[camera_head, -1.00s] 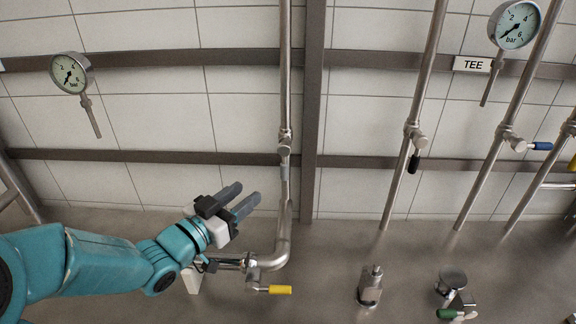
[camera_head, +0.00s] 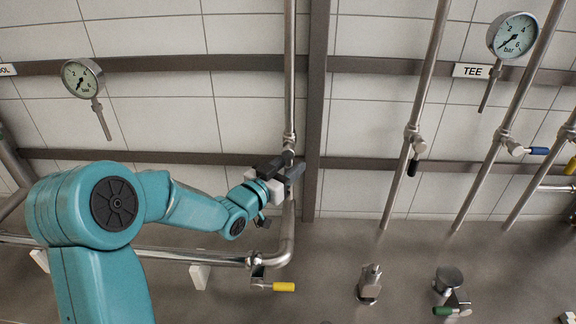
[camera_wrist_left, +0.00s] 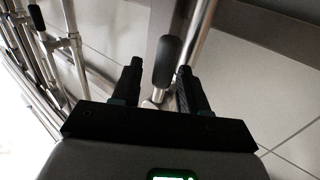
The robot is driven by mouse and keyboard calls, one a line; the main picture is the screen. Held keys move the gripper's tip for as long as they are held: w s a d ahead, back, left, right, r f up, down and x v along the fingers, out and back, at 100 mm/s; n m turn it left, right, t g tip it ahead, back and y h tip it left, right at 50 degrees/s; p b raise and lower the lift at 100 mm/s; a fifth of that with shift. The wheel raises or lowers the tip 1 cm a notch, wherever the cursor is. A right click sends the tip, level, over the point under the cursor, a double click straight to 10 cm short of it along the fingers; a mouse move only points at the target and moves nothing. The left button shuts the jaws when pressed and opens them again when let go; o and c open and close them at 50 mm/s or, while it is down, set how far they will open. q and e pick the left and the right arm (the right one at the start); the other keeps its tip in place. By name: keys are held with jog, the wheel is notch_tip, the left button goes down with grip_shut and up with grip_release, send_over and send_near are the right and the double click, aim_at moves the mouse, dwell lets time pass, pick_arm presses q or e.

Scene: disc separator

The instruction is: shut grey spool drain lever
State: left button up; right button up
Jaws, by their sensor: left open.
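The grey lever (camera_wrist_left: 167,62) has a dark-looking rounded grip in the left wrist view. It stands between the two finger lines of my left gripper (camera_wrist_left: 160,68), with a gap visible toward the left finger; contact with the right finger is unclear. In the head view my left gripper (camera_head: 285,169) is open at the vertical pipe, just below the valve body (camera_head: 289,150). It hides most of the lever there. My right gripper is not in view.
A yellow-handled lever (camera_head: 283,287) sits below on the bent pipe (camera_head: 284,245). Black (camera_head: 413,166) and blue (camera_head: 539,151) levers are on pipes to the right. A dark wall post (camera_head: 316,110) stands close right of the gripper. A gauge (camera_head: 82,77) hangs at left.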

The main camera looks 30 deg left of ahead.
pick_arm(q)
grip_shut()
jog(key=shift+a+f, duration=0.1)
jog(key=shift+a, duration=0.05)
jog(key=shift+s+a+m+g+b, duration=0.1)
jog(key=shift+a+m+g+b, duration=0.05)
jog(key=shift+m+g+b, duration=0.35)
jog(key=shift+s+a+r+m+g+y+b, duration=0.3)
jog(key=shift+a+r+m+g+y+b, duration=0.3)
jog(key=shift+m+g+y+b, duration=0.7)
jog(key=shift+s+a+r+m+g+y+b, duration=0.35)
jog(key=shift+r+m+g+y+b, duration=0.75)
jog(key=shift+m, duration=1)
jog(key=shift+s+a+r+m+g+y+b, duration=0.25)
jog(key=shift+a+r+m+g+y+b, duration=0.4)
jog(key=shift+m+g+b, duration=0.9)
jog(key=shift+d+f+m+y, duration=0.1)
jog(key=shift+f+m+y, duration=0.15)
